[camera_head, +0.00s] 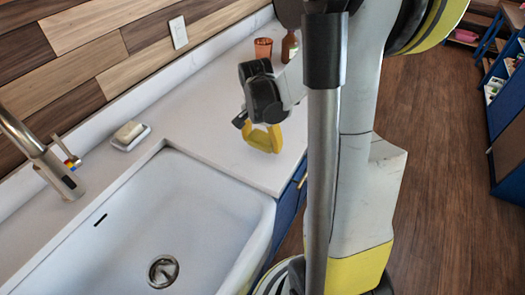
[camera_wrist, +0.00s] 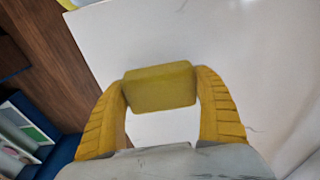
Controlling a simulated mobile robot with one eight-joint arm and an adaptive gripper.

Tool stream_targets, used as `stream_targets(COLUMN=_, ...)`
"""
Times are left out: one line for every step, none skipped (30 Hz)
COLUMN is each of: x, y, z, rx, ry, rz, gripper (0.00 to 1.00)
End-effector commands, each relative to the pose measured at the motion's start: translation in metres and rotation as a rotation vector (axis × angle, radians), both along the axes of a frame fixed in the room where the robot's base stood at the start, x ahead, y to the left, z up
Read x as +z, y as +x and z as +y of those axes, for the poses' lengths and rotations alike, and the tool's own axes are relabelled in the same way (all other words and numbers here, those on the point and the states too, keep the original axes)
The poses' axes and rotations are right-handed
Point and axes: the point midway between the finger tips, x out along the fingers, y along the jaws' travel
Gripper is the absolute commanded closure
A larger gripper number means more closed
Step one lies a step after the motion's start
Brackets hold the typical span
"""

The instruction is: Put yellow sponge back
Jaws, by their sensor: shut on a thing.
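The yellow sponge (camera_wrist: 160,86) is a small block gripped between the yellow ribbed fingers of my gripper (camera_head: 262,139) in the wrist view. My gripper is shut on it, with a finger at each end. In the head view the gripper is over the white counter to the right of the sink. The sponge is hard to tell from the yellow fingers there. From these views I cannot tell whether the sponge touches the counter.
The white sink (camera_head: 130,225) is at front left, with a metal faucet (camera_head: 40,155). A pale block (camera_head: 129,131) lies in a white dish (camera_head: 140,139) behind it. An orange-brown cup (camera_head: 263,48) and a brown bottle (camera_head: 289,46) stand at the counter's far end.

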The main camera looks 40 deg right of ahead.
Motion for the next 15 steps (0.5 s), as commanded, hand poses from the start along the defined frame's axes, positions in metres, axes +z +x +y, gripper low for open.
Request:
stream_targets(x=-0.009, y=0.0, z=0.0, rx=0.0, ry=0.0, rz=0.0, gripper=0.56)
stream_targets(x=-0.013, y=0.0, z=0.0, rx=0.0, ry=0.0, rz=0.0, gripper=0.56)
stream_targets(x=-0.021, y=0.0, z=0.0, rx=0.0, ry=0.0, rz=0.0, gripper=0.56)
stream_targets(x=-0.026, y=0.0, z=-0.001, rx=0.0, ry=0.0, rz=0.0, gripper=0.56)
stream_targets(x=-0.031, y=0.0, z=-0.001, rx=0.0, ry=0.0, rz=0.0, gripper=0.56)
stream_targets(x=-0.035, y=0.0, z=-0.001, rx=0.0, ry=0.0, rz=0.0, gripper=0.56)
stream_targets(x=-0.036, y=0.0, z=-0.001, rx=0.0, ry=0.0, rz=0.0, gripper=0.56)
stream_targets(x=-0.037, y=0.0, z=-0.001, rx=0.0, ry=0.0, rz=0.0, gripper=0.56)
stream_targets(x=-0.036, y=0.0, z=-0.001, rx=0.0, ry=0.0, rz=0.0, gripper=0.56)
stream_targets(x=-0.035, y=0.0, z=-0.001, rx=0.0, ry=0.0, rz=0.0, gripper=0.56)
stream_targets(x=-0.035, y=0.0, z=-0.001, rx=0.0, ry=0.0, rz=0.0, gripper=0.56)
stream_targets(x=-0.035, y=0.0, z=-0.001, rx=0.0, ry=0.0, rz=0.0, gripper=0.56)
stream_targets(x=-0.035, y=0.0, z=-0.001, rx=0.0, ry=0.0, rz=0.0, gripper=0.56)
stream_targets(x=-0.035, y=0.0, z=-0.001, rx=0.0, ry=0.0, rz=0.0, gripper=0.56)
stream_targets(x=-0.036, y=0.0, z=-0.001, rx=0.0, ry=0.0, rz=0.0, gripper=0.56)
